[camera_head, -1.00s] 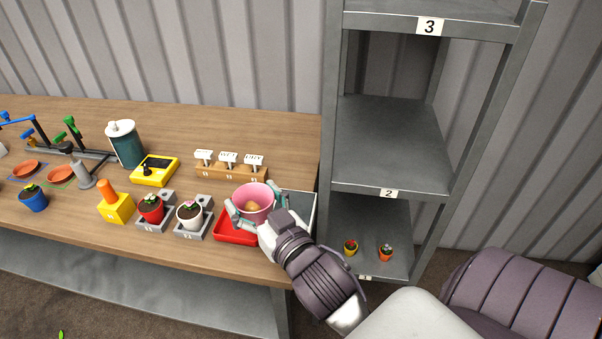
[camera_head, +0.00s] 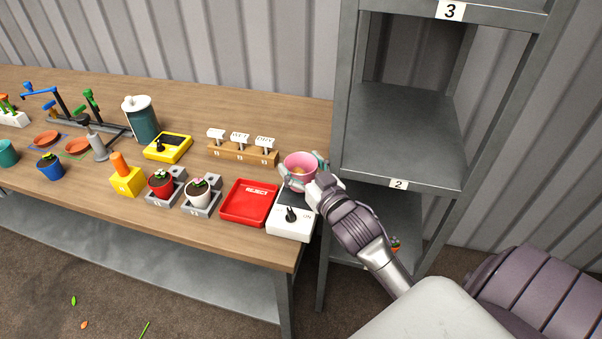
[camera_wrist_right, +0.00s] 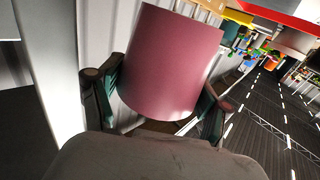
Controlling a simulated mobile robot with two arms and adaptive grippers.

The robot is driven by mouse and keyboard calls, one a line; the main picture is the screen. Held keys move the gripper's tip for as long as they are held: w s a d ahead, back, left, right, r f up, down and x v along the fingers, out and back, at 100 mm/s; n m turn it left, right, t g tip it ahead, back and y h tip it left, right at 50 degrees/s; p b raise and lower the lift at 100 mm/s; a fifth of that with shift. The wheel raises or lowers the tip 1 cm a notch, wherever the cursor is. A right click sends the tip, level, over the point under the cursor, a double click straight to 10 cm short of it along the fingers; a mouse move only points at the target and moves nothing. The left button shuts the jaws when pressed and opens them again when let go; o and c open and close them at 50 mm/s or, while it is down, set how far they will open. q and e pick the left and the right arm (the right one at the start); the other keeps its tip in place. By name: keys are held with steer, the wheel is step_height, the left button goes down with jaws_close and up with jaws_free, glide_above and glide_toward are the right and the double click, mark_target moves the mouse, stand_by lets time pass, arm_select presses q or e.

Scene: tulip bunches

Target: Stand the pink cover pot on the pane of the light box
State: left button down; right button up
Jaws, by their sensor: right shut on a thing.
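The pink cover pot (camera_head: 299,172) is upright between the fingers of my right gripper (camera_head: 306,178), which is shut on it. In the right wrist view the pink pot (camera_wrist_right: 170,62) fills the middle, with a dark finger of the right gripper (camera_wrist_right: 160,105) on each side. The light box (camera_head: 290,222) is at the table's right end, white with a dark knob marked ON. The pot is over or at the back part of its pane, which it and the gripper partly hide. I cannot tell whether the pot touches the pane. My left gripper is not in view.
A red REJECT tray (camera_head: 249,203) lies left of the light box, empty. Behind it is a wooden rack (camera_head: 242,152) with white labels. Potted plants in grey holders (camera_head: 201,196) stand further left. A metal shelf (camera_head: 400,135) rises close on the right.

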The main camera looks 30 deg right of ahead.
steer(key=shift+f, duration=1.2)
steer(key=o, duration=1.2)
steer(key=shift+f, duration=0.15)
steer(key=shift+r, duration=0.25)
steer(key=s, duration=0.8)
steer(key=s+a+b, duration=0.1)
steer(key=s, duration=0.3)
steer(key=shift+f, duration=0.1)
